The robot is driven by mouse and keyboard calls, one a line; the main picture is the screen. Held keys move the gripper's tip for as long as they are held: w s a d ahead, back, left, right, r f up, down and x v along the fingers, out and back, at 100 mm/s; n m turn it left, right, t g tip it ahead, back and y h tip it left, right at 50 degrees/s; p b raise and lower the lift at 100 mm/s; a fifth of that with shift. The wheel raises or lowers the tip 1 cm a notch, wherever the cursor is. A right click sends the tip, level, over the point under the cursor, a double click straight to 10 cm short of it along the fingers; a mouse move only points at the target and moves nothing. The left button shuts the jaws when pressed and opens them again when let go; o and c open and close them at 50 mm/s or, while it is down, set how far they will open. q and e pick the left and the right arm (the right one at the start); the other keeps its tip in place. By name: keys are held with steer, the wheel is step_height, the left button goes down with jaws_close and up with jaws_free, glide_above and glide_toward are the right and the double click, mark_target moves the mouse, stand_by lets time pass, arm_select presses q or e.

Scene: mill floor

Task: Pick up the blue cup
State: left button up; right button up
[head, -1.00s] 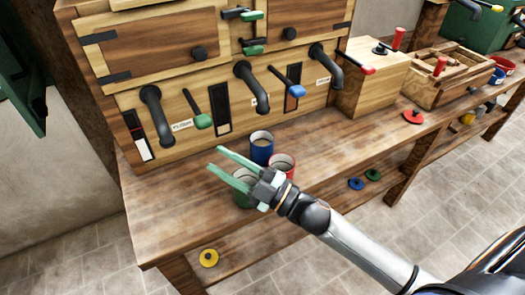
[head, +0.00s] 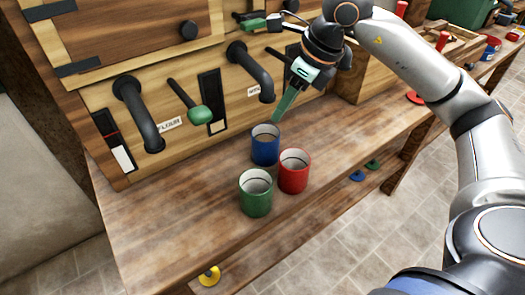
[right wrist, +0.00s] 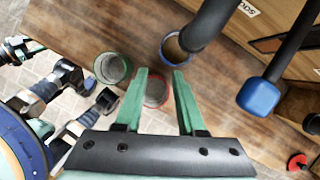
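The blue cup (head: 265,145) stands upright on the wooden bench, behind the green cup (head: 256,192) and red cup (head: 294,171). My right gripper (head: 283,106) is above and just behind the blue cup, near the panel, pointing down and apart from it. In the right wrist view its two green fingers (right wrist: 161,72) are spread with nothing held. There the blue cup (right wrist: 176,48) lies beyond the fingertips, partly hidden by a black spout. The red cup (right wrist: 155,90) shows between the fingers. My left gripper is not in the head view; parts of my body at the wrist view's left are unclear.
Black spouts (head: 136,113) and (head: 251,71) stick out from the wooden panel close behind the cups. A green-knobbed lever (head: 199,112) juts out beside them. The bench (head: 170,226) is clear to the left of the cups.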

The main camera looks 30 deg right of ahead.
glide_toward(260, 142)
steer(key=f, duration=0.2)
steer(key=shift+w+b+x, duration=0.2)
steer(key=shift+b+x, duration=0.05)
steer(key=shift+x, duration=1.25)
steer(key=shift+w+b+x, duration=0.15)
steer(key=shift+b+x, duration=0.05)
steer(key=shift+x, duration=1.35)
steer(key=shift+r, duration=0.15)
jaws_close()
steer(key=shift+r, duration=0.1)
